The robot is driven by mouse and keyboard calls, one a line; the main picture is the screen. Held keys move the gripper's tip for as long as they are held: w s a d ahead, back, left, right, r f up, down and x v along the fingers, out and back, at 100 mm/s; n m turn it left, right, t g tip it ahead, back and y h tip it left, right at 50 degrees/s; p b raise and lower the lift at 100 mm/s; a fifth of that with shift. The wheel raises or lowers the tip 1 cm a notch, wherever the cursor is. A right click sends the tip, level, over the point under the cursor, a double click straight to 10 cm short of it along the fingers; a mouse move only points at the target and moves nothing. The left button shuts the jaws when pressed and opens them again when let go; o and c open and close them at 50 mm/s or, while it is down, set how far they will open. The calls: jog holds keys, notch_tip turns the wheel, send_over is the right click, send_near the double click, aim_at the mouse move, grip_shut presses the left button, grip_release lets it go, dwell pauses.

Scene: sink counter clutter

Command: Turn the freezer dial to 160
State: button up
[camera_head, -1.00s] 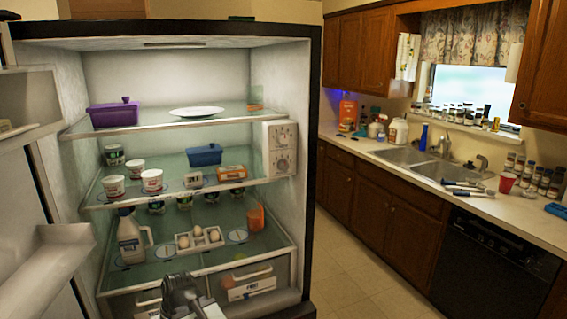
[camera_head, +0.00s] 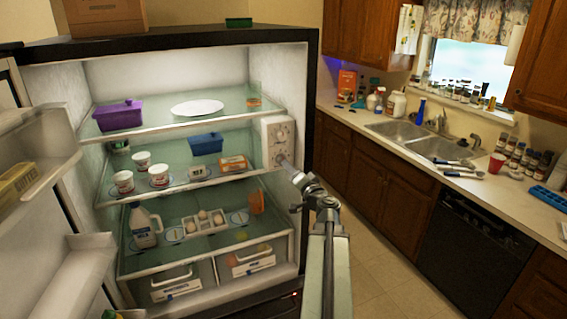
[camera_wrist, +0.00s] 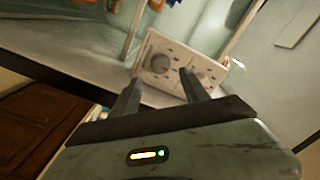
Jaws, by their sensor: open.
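A white control panel (camera_head: 272,130) with two round dials is on the right inner wall of the open fridge. In the wrist view the panel (camera_wrist: 183,52) lies ahead of my gripper (camera_wrist: 160,76). One dial (camera_wrist: 160,63) shows between the open fingers, and the other shows partly behind the right finger. Contact cannot be told. The labels and numbers are too small to read, so which dial is the freezer one is unclear.
Glass shelves hold a purple dish (camera_head: 119,116), a white plate (camera_head: 197,108), a blue container (camera_head: 206,143), tubs and a milk jug (camera_head: 144,225). The open fridge door (camera_head: 40,140) stands at left. Floor (camera_head: 375,255) is clear between fridge and sink counter.

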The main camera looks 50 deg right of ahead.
aim_at(282, 160)
jog(key=x, duration=0.6)
jog(key=shift+w, duration=0.35)
grip_shut()
jog(key=m, duration=0.9)
jog(key=shift+m, duration=0.3)
dwell(0.4)
